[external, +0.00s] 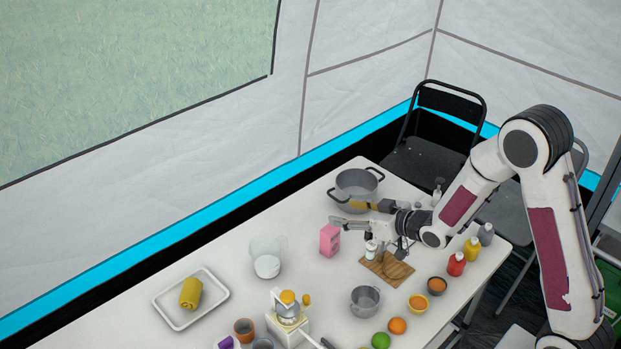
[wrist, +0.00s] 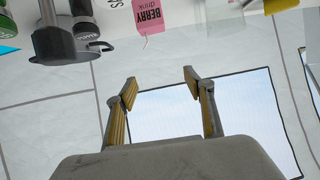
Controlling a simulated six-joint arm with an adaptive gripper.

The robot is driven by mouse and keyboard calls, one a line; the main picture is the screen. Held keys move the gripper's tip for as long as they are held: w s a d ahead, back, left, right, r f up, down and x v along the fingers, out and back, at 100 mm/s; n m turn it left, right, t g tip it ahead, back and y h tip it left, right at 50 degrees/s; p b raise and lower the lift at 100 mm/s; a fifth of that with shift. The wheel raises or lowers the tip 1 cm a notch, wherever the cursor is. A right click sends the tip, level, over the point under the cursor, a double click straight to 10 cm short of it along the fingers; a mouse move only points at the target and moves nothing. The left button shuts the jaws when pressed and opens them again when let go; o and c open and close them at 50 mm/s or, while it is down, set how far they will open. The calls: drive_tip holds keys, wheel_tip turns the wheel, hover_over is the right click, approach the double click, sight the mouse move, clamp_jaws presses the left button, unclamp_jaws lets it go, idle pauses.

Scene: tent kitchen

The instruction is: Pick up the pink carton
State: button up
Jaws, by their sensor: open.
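The pink carton (external: 329,240) stands upright on the white table, left of the cutting board. In the wrist view the carton (wrist: 148,14) is at the top edge, partly cut off, with "BERRY drink" lettering and a bent straw. My gripper (external: 340,211) is above the table, close to the carton and higher than it, reaching in from the right. In the wrist view my gripper (wrist: 160,83) has its two fingers spread with nothing between them. The carton lies beyond the fingertips, apart from them.
A grey pot (external: 356,184) stands behind my gripper. A wooden board (external: 388,268) with shakers is right of the carton, a clear container (external: 268,256) to its left. A small pot (external: 365,302), bowls, fruit and bottles stand nearer the front right. A tray (external: 170,302) is at left.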

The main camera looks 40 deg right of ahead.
approach(328, 227)
drive_tip(key=shift+w, duration=1.2)
drive_tip(key=shift+w+a+f, duration=0.15)
drive_tip(key=shift+w+f, duration=0.25)
drive_tip(key=shift+f, duration=0.05)
drive_tip(key=shift+w+a+f, duration=0.2)
drive_tip(key=shift+w+f, duration=0.2)
drive_tip(key=shift+x, duration=2.9)
drive_tip(key=c, duration=0.9)
